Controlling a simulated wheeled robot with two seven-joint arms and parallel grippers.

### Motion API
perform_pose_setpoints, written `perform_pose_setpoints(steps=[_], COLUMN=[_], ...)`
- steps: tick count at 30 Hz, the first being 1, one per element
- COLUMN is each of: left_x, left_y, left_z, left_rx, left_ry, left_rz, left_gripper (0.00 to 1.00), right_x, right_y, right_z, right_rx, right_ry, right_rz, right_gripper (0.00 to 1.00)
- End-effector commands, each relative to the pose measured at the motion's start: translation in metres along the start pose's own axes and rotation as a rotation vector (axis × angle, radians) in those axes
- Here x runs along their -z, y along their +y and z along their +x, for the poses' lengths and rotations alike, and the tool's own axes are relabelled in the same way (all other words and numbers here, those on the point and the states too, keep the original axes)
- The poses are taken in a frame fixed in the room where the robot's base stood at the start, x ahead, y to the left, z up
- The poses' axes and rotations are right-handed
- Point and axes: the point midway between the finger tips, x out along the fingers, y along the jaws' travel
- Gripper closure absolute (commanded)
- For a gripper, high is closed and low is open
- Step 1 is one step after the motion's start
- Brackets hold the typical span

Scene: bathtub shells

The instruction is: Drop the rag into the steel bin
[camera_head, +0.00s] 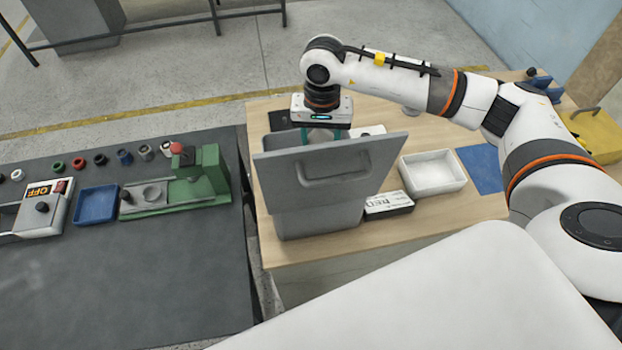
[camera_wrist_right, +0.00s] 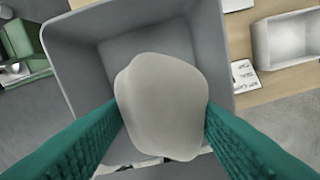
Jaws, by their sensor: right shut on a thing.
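The steel bin (camera_head: 318,222) is a grey box on the wooden table, with its lid (camera_head: 327,172) standing raised on the side toward me. In the right wrist view the open bin (camera_wrist_right: 72,62) shows its inside beneath the gripper. My right gripper (camera_head: 322,128) is above the bin, behind the raised lid, its fingers mostly hidden in the head view. In the right wrist view its green fingers (camera_wrist_right: 163,112) are shut on the rag (camera_wrist_right: 160,100), a pale grey rounded lump. The rag hangs over the bin's opening. My left gripper is not in view.
A white tray (camera_head: 433,186), a labelled box (camera_head: 389,204) and a blue mat (camera_head: 480,168) lie right of the bin. A dark bench (camera_head: 150,275) at left holds a green press (camera_head: 205,180) and a blue tray (camera_head: 96,205).

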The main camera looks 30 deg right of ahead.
Motion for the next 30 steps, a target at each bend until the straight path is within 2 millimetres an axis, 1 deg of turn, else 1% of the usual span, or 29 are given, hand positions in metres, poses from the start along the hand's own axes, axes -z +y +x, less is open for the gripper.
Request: perform_pose_setpoints(steps=[1,4,13,14,15,18,26,30], left_x=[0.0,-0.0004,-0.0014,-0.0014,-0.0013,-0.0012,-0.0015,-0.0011], left_y=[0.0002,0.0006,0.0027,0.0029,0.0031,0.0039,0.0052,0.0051], left_z=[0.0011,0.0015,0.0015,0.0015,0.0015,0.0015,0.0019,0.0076], left_rx=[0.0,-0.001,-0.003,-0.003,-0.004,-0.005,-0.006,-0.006], left_ry=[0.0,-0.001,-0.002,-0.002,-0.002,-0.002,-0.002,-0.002], left_rz=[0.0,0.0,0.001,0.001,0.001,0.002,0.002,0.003], left_gripper=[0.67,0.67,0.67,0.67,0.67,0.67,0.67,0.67], right_x=[0.0004,0.0002,0.0,0.0,0.0,0.0,-0.0001,-0.0011], right_y=[-0.0001,0.0,-0.0001,-0.0001,-0.0001,-0.0002,-0.0002,0.0004], right_z=[0.0045,0.0084,0.0096,0.0095,0.0095,0.0095,0.0092,0.0008], right_rx=[0.001,0.0,0.0,0.0,0.0,0.0,0.0,-0.002], right_ry=[0.001,0.0,-0.001,-0.001,-0.001,-0.001,-0.001,-0.003], right_rz=[0.0,-0.001,-0.001,-0.001,-0.001,-0.001,-0.001,-0.001], right_gripper=[0.71,0.71,0.71,0.45,0.38,0.24,0.24,0.24])
